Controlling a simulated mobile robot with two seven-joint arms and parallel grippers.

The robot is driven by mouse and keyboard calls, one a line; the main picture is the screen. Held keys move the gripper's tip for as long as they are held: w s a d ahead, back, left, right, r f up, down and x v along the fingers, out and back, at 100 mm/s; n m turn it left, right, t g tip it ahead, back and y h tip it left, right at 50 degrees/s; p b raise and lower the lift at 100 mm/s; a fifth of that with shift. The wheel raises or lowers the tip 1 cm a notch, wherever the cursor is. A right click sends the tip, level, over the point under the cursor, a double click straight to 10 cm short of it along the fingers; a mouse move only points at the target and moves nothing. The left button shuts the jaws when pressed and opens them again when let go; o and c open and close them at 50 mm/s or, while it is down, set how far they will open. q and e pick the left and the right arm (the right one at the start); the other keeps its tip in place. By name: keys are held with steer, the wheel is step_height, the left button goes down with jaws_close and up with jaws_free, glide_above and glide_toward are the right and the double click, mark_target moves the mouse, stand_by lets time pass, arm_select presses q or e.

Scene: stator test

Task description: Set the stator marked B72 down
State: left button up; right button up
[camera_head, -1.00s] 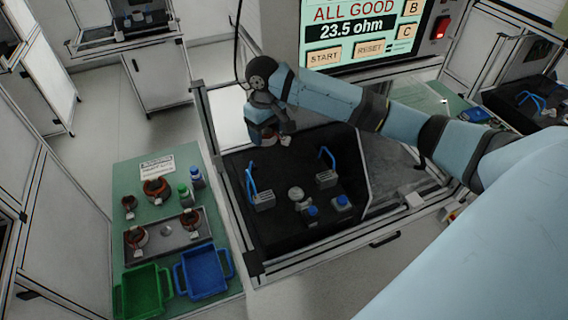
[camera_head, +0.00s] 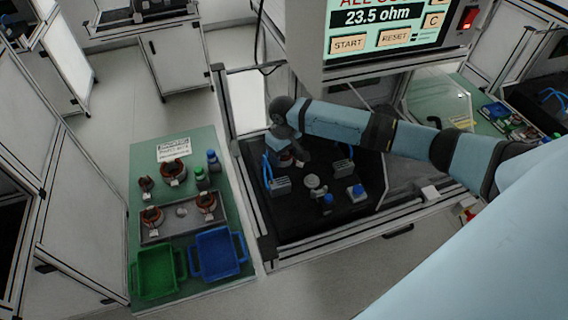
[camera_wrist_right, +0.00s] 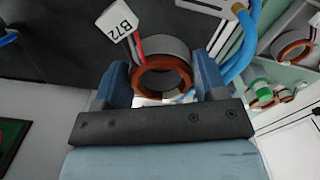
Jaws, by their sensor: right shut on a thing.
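The stator marked B72 is a grey ring with copper winding (camera_wrist_right: 163,68). Its white tag reading B72 (camera_wrist_right: 117,20) hangs on red and dark leads in the right wrist view. My right gripper (camera_wrist_right: 160,75) is shut on it, one blue finger on each side. In the head view my right gripper (camera_head: 288,156) is over the back left of the black test surface (camera_head: 310,214), just behind the left grey block (camera_head: 280,187) with blue hoses. The stator is mostly hidden there by the gripper, and I cannot tell whether it touches the surface. My left gripper is not in view.
A second hosed block (camera_head: 343,168), a round grey piece (camera_head: 314,183) and blue-topped parts (camera_head: 357,192) stand on the black surface. Left is a green table (camera_head: 205,139) with a grey tray (camera_head: 181,211), other stators, bottles, a green bin (camera_head: 157,273) and a blue bin (camera_head: 218,253).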

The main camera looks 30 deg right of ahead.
steer(key=shift+f+b, duration=0.55)
steer(key=shift+f, duration=0.4)
step_height(320, 180, down, 3)
steer(key=b, duration=0.3)
steer(key=shift+f, duration=0.1)
steer(key=shift+w+f+b, duration=0.1)
steer(key=shift+f+b, duration=0.05)
steer(key=shift+b, duration=0.25)
steer(key=o, duration=1.1)
steer(key=shift+o, duration=0.2)
